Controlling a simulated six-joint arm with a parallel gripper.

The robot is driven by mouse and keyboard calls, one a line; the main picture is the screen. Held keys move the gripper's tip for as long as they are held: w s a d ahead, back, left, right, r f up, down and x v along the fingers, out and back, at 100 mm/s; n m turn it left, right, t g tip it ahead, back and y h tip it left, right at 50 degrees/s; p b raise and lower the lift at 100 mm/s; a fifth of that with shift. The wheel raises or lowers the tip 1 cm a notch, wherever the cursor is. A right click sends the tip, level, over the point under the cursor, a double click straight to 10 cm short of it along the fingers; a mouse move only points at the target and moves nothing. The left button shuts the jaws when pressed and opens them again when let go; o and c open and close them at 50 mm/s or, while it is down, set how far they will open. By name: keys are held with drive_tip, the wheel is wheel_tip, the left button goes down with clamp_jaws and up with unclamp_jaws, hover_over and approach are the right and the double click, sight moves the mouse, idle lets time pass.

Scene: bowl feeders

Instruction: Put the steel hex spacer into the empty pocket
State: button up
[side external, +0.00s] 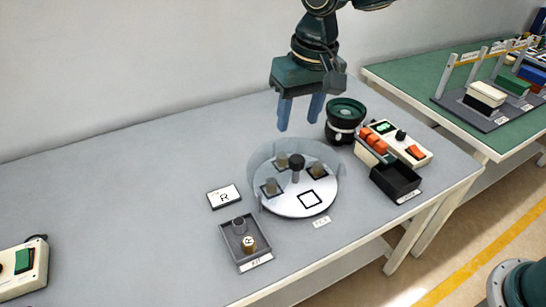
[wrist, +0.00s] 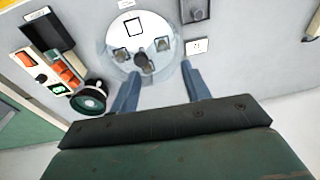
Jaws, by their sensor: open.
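My gripper (side external: 298,122) is open and empty, its blue fingers pointing down above the back of the round white dial plate (side external: 275,203). The wrist view also shows my gripper (wrist: 160,74) with its fingers apart. The empty pocket (side external: 310,199) is a black-outlined square at the dial's front right. It also shows in the wrist view (wrist: 133,26). The other pockets hold small parts.
A clear curved guard (side external: 258,160) stands around the dial's back, and a dark post (side external: 296,165) rises at its centre. A green-topped bowl feeder (side external: 345,112), a black bin (side external: 396,181) and a control box (side external: 412,150) stand right. The table's left is mostly clear.

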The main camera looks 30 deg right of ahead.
drive_tip(key=s+d+r+t, duration=0.1)
drive_tip(key=s+d+r, duration=0.3)
drive_tip(key=s+d, duration=0.3)
drive_tip(key=s+d+r+t, duration=0.1)
drive_tip(key=s+d+r, duration=0.3)
drive_tip(key=d, duration=0.4)
drive_tip(key=s+d+f+t, duration=0.2)
drive_tip(key=s+d, duration=0.6)
drive_tip(key=s, duration=0.6)
drive_tip(key=shift+d+f+h, duration=0.15)
drive_tip(key=shift+f+h, duration=0.25)
drive_tip(key=shift+f, duration=0.2)
drive_tip(key=shift+o, duration=0.4)
drive_tip(key=shift+s+d+f, duration=0.1)
drive_tip(key=shift+s+f, duration=0.15)
drive_tip(key=shift+s, duration=0.15)
drive_tip(key=shift+w, duration=0.1)
